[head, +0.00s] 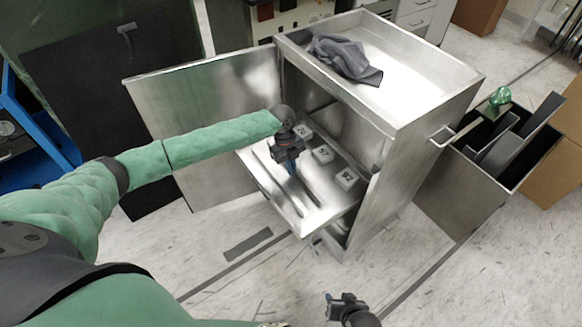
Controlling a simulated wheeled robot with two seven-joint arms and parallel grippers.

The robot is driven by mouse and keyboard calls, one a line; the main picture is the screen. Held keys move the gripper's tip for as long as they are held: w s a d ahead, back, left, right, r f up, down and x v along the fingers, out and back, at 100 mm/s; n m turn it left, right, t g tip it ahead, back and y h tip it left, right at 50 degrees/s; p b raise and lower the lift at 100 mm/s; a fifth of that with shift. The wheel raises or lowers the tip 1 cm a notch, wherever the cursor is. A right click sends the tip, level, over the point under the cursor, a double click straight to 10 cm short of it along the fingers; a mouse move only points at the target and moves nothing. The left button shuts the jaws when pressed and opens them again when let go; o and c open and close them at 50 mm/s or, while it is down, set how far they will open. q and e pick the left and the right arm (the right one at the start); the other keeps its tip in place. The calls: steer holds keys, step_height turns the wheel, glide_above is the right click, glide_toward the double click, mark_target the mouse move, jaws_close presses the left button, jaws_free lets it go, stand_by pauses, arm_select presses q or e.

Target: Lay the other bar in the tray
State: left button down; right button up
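A metal cabinet stands open, with a pulled-out metal tray (326,208) low in its front. Thin dark bar-like strips (305,194) show on the tray, below my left gripper. My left gripper (291,180) points down over the tray from the open-door side. Its fingers are small and dark, and I cannot tell whether they are apart or whether they touch a strip. Several pale numbered blocks (347,179) stand along the tray's inner side. My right gripper (329,306) is low in the picture, over the floor, away from the cabinet. Its finger gap is unclear.
The cabinet door (195,120) is swung open to the left. A dark cloth (345,58) lies in the cabinet's shallow top. A grey bin (460,190) with upright dark panels and a green shiny item (500,96) stands at the right. A dark flat strip (248,244) lies on the floor.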

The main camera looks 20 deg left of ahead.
arm_select(q)
steer(key=shift+f, duration=0.15)
steer(key=c, duration=2.1)
jaws_free()
steer(key=shift+f, duration=0.15)
steer(key=o, duration=0.4)
arm_select(e)
steer(key=shift+w+r, duration=0.1)
arm_select(q)
steer(key=v, duration=1)
steer(key=shift+w+r, duration=0.1)
steer(key=shift+r, duration=0.1)
steer(key=shift+v, duration=0.95)
arm_select(e)
step_height(320, 180, down, 2)
steer(key=shift+r, duration=0.1)
